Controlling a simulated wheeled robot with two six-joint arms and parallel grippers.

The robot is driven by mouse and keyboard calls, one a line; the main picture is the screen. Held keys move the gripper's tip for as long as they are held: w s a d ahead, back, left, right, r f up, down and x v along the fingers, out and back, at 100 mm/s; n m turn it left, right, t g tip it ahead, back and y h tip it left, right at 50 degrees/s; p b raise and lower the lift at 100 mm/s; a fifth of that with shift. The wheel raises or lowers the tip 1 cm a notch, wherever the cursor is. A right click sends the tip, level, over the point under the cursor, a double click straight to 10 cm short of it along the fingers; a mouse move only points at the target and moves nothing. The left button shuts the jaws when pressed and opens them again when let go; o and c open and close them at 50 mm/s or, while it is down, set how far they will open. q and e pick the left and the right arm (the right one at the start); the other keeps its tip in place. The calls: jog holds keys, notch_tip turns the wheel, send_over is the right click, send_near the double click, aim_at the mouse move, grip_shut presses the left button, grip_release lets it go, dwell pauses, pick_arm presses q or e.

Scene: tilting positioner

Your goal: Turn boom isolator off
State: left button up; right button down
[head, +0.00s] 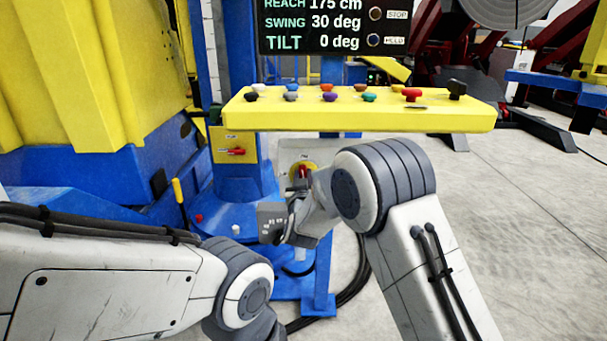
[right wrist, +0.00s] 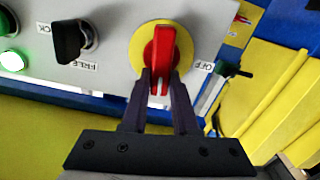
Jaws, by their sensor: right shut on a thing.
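The isolator is a red rotary handle (right wrist: 163,60) on a round yellow disc (right wrist: 138,48), set in a grey panel. In the right wrist view the handle stands upright, and an OFF label lies right of the disc. My right gripper (right wrist: 164,88) is shut on the lower part of this handle, one finger on each side.
A black knob (right wrist: 72,40) marked FREE and a lit green lamp (right wrist: 12,60) share the panel. A second red handle (head: 236,151) sits on a yellow plate on the blue column. Black cables lie on the floor.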

jog(key=n+p, duration=0.2)
jog(key=n, duration=0.1)
jog(key=shift+a+r+n, duration=0.1)
jog(key=shift+a+n, duration=0.2)
jog(key=shift+a+f+n+p, duration=0.3)
jog(key=shift+n+p, duration=0.85)
jog(key=shift+n, duration=0.95)
jog(key=shift+a+f+n+p, duration=0.1)
jog(key=shift+f+n+p, duration=0.3)
jog(key=shift+n+p, duration=1.2)
jog(key=shift+a+f+n+p, duration=0.15)
jog(key=shift+f+n+p, duration=0.35)
jog(key=shift+n, duration=2.1)
jog(key=shift+r, duration=0.1)
jog(key=c, duration=0.7)
grip_release()
